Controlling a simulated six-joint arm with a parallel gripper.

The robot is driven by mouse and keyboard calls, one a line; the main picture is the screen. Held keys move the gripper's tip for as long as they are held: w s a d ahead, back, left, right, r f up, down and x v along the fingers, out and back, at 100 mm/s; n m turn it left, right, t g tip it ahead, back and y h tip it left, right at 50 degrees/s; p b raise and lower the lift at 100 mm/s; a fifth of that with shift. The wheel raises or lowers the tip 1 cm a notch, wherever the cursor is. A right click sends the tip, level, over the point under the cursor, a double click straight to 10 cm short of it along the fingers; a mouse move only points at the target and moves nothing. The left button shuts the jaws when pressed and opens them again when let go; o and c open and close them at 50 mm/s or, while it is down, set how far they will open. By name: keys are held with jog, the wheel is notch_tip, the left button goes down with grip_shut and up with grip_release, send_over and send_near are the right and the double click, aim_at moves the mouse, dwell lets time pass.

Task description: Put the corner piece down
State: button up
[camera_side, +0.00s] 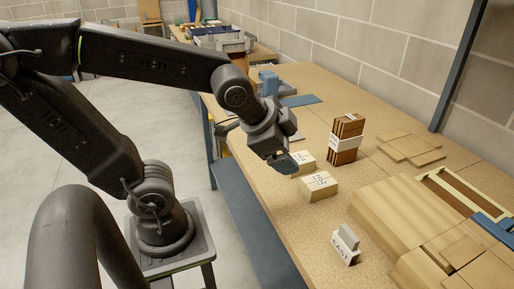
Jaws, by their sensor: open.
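My gripper (289,164) hangs over the wooden bench (262,158), pointing down, beside a small pale block (303,161). The fingers are dark and small here, and I see nothing clearly held between them. I cannot tell whether they touch the pale block, which they partly hide. A second pale block (319,187) with a printed white label lies just in front and to the right. I cannot tell which thing is the corner piece. A grey piece stands upright in a white holder (344,252) marked with dark letters, near the bench's front edge.
A banded stack of brown boards (346,139) stands right of my gripper. Large wooden panels and a frame (452,190) fill the right. A blue clamp-like tool (269,82) stands at the back. The bench's left edge is close.

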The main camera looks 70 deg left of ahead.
jog(key=s+n+g, duration=0.1)
jog(key=s+n, duration=0.4)
jog(key=s, duration=0.1)
jog(key=shift+a+r+n+g, duration=0.15)
jog(key=shift+r+n+g, duration=0.2)
jog(key=shift+n+g, duration=0.05)
dwell(0.8)
